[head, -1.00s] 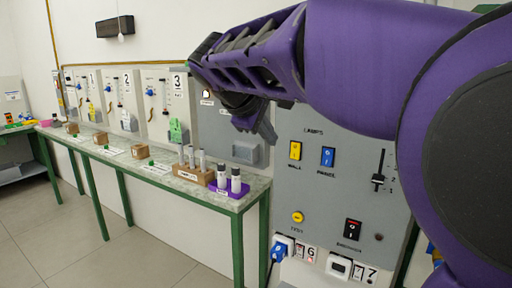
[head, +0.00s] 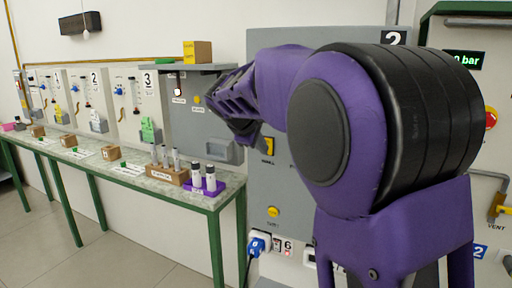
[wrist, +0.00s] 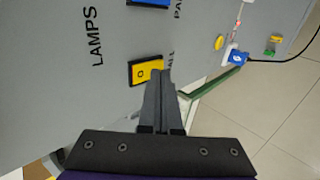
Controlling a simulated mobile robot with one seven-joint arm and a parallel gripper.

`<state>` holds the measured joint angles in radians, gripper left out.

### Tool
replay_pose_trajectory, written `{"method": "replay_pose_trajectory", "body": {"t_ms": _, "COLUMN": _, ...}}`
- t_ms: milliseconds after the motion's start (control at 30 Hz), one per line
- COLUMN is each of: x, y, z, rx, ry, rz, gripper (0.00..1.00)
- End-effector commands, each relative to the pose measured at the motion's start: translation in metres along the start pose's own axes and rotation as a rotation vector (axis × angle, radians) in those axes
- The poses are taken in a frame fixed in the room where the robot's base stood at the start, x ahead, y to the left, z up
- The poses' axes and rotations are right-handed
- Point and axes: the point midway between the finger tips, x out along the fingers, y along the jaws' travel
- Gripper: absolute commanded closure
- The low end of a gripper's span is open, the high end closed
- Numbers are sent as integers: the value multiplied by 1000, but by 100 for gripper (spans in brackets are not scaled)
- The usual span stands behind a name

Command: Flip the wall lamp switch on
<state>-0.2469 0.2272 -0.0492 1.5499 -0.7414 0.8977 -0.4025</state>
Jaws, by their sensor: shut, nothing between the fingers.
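The yellow wall lamp switch (head: 268,146) is on a grey upright panel, partly covered by my arm in the head view. My gripper (head: 249,138) is shut and empty, close to the switch. In the wrist view its fingertips (wrist: 158,77) overlap the switch's lower edge. I cannot tell whether they touch it.
The blue panel switch (wrist: 148,3) is beside the yellow one. A yellow round button (head: 273,212) and a blue plug (head: 259,243) are lower on the panel. A green-legged bench (head: 205,201) with a purple tube holder (head: 205,188) stands left. The floor in front is clear.

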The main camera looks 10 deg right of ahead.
Motion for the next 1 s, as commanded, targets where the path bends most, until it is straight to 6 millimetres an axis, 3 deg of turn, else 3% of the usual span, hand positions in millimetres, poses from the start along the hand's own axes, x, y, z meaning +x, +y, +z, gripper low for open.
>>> {"method": "replay_pose_trajectory", "body": {"t_ms": 567, "x": 4, "y": 2, "z": 0, "rx": -1, "ry": 0, "rz": 0, "gripper": 100}}
{"method": "replay_pose_trajectory", "body": {"t_ms": 1000, "x": -8, "y": 15, "z": 0, "rx": 0, "ry": 1, "rz": 4, "gripper": 100}}
